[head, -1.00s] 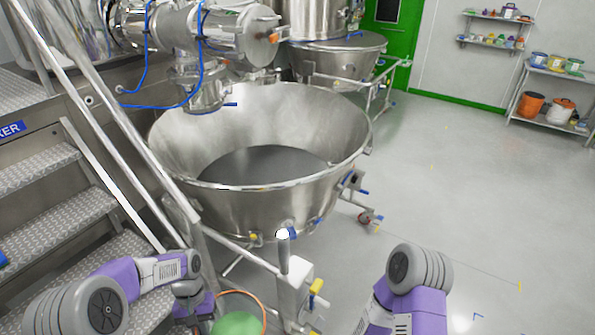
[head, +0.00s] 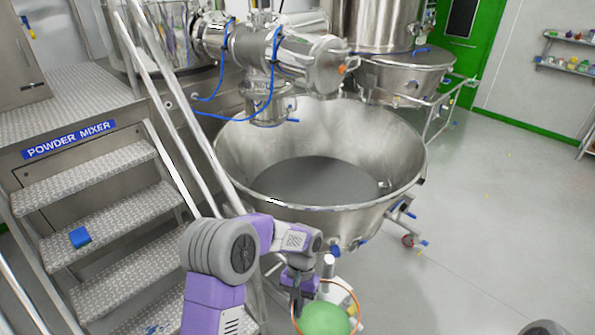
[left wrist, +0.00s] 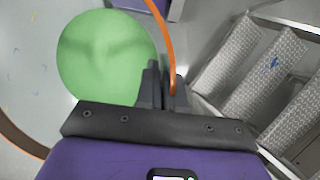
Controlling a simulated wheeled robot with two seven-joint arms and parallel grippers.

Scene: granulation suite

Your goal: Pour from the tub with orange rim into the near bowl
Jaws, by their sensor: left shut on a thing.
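The tub with the orange rim (head: 356,297) is at the bottom of the head view, cut by the lower edge, with a green round mass (head: 325,319) inside its rim. My left gripper (head: 304,287) is shut on the rim. The left wrist view shows the fingers (left wrist: 164,88) closed on the orange rim (left wrist: 160,22) beside the green mass (left wrist: 105,58). The near bowl (head: 238,160) is a large, wide steel bowl beyond the tub, with a grey bottom inside. The tub is in front of the bowl, not over it. My right gripper is out of view.
A second steel bowl (head: 400,80) stands farther back. A steel mixer pipe (head: 310,62) hangs above the near bowl's back rim. Metal stairs (head: 85,185) with a handrail (head: 180,125) are on the left. The floor (head: 470,230) on the right is clear.

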